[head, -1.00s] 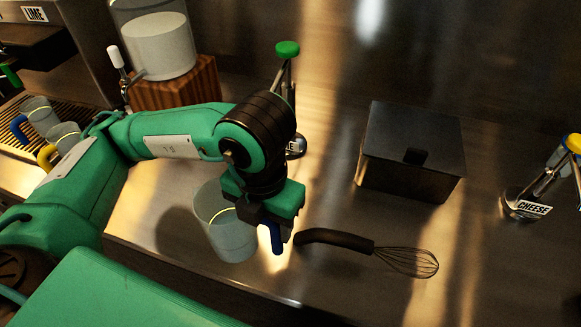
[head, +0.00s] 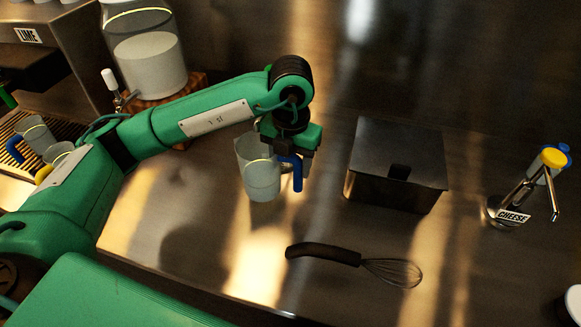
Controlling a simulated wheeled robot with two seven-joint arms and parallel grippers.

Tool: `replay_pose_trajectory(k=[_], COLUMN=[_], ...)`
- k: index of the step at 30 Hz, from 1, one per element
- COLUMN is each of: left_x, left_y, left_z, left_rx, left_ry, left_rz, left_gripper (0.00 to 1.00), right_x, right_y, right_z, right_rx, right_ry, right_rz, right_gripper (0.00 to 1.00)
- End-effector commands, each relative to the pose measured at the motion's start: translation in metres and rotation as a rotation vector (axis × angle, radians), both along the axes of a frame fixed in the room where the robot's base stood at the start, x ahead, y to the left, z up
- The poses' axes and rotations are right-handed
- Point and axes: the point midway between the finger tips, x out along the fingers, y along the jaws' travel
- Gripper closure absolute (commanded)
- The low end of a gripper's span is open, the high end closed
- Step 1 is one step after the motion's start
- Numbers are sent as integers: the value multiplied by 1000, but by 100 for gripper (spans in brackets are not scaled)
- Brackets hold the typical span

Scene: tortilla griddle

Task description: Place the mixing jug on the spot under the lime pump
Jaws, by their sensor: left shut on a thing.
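The mixing jug (head: 262,182) is clear with a blue handle and hangs roughly upright, apparently above the counter. My left gripper (head: 289,158) is shut on its blue handle, at the jug's right side. A LIME sign (head: 28,36) is on the metal machine at the upper left, with part of a green lever (head: 7,97) at the left edge below it. The green-topped pump seen earlier is hidden behind my left arm, as is the spot under it. My right gripper is not in view.
A lidded dark metal box (head: 395,180) stands right of the jug. A whisk (head: 345,259) lies in front. The CHEESE pump (head: 522,195) is at the right. A clear dispenser (head: 148,65) and other jugs on a drip tray (head: 15,160) are at the left.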

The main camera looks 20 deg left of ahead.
Motion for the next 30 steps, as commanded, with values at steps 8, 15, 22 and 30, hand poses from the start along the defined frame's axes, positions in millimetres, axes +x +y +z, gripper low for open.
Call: replay_pose_trajectory(k=[8, 15, 22, 30], left_x=[1, 1, 1, 1], left_y=[1, 0, 0, 0], left_z=[-26, -35, -38, -38], left_rx=[1, 0, 0, 0], left_ry=[3, -1, 0, 0], left_rz=[1, 0, 0, 0], left_gripper=[91, 91, 35, 23], right_x=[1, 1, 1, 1], right_y=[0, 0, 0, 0], right_z=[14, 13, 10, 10], right_rx=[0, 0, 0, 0], right_ry=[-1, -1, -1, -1], right_rz=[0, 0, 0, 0], right_gripper=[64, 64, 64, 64])
